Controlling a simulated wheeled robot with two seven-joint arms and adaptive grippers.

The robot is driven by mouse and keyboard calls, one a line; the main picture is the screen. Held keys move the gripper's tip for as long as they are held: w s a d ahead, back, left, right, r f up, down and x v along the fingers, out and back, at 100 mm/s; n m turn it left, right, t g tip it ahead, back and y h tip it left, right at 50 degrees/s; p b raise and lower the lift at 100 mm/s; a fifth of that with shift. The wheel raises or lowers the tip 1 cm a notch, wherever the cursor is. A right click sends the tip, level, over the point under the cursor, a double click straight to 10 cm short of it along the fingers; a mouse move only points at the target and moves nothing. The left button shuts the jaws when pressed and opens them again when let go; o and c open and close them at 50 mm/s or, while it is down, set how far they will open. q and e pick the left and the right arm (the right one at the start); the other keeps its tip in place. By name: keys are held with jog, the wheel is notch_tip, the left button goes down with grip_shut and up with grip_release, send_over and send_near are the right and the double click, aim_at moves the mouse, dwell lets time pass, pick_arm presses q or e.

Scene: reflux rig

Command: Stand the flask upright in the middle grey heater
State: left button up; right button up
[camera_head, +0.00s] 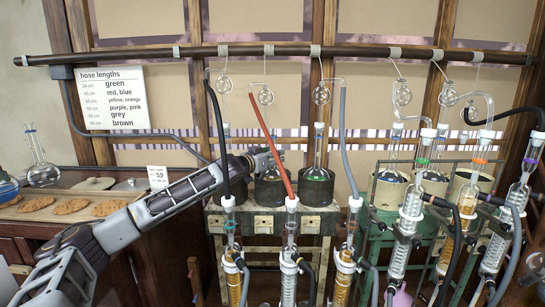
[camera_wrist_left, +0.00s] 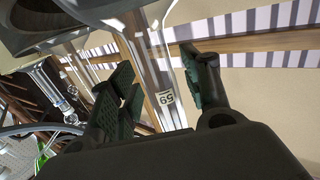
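My left arm reaches in from the left, and its gripper (camera_head: 265,160) is at the middle grey heater (camera_head: 270,190) on the grey stand. In the left wrist view, the gripper's green-padded fingers (camera_wrist_left: 158,85) lean inward on both sides of a clear glass neck (camera_wrist_left: 158,65), which fills the gap between them. The neck bears a small "59" label. This looks like the flask, held by its neck. Its body is mostly hidden in the head view, and I cannot tell whether it rests in the heater.
The right grey heater (camera_head: 317,187) holds another flask (camera_head: 318,148). Hoses, including a red one (camera_head: 272,145), hang close to the gripper. Condensers (camera_head: 291,240) stand in front. A green stand (camera_head: 385,222) with heaters is at right. Another flask (camera_head: 42,173) is at far left.

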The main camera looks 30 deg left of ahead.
pick_arm(q)
jog(key=shift+r, duration=0.15)
jog(key=shift+s+a+b, duration=0.1)
jog(key=shift+s+b, duration=0.2)
jog(key=shift+s, duration=0.4)
jog(key=shift+s+a+b, duration=0.15)
jog(key=shift+s+b, duration=1.2)
jog(key=shift+s, duration=1.2)
jog(key=shift+s+a+r+b, duration=0.1)
jog(key=shift+s+r+b, duration=0.05)
jog(key=shift+s+b, duration=1.05)
jog(key=shift+s+r+b, duration=0.1)
jog(key=shift+s+b, duration=0.65)
jog(key=shift+s, duration=0.75)
